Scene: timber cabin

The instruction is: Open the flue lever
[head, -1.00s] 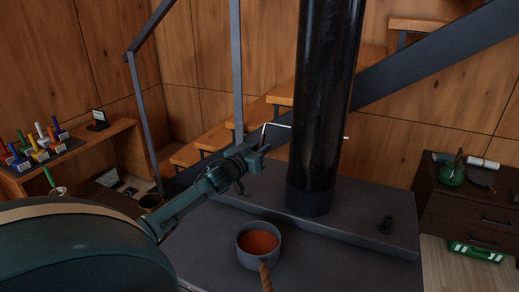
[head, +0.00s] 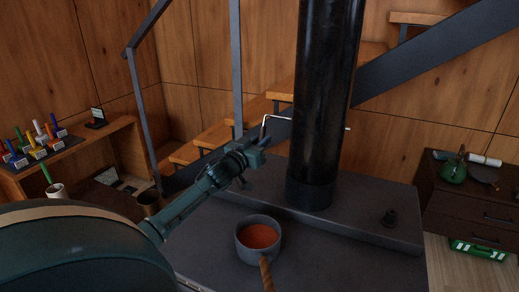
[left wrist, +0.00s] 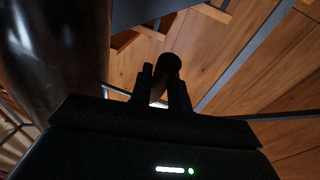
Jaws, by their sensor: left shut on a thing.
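The flue lever (head: 277,117) is a thin, pale bent rod on the left side of the tall black flue pipe (head: 324,90). A short stub of the rod shows on the pipe's right side. My left gripper (head: 260,141) is at the rod's lower, outer end and shut on it. In the left wrist view the fingers (left wrist: 163,82) close around a dark, round-ended piece, and the pipe (left wrist: 60,60) fills the upper left. The gripped end is mostly hidden in the head view. My right gripper is in neither view.
The pipe stands on a dark stove top (head: 350,215). A grey pot (head: 243,252) of red-orange food sits at the front, with a brown handle. A stair railing post (head: 237,70) rises behind my gripper. A dark chest (head: 450,215) stands at right.

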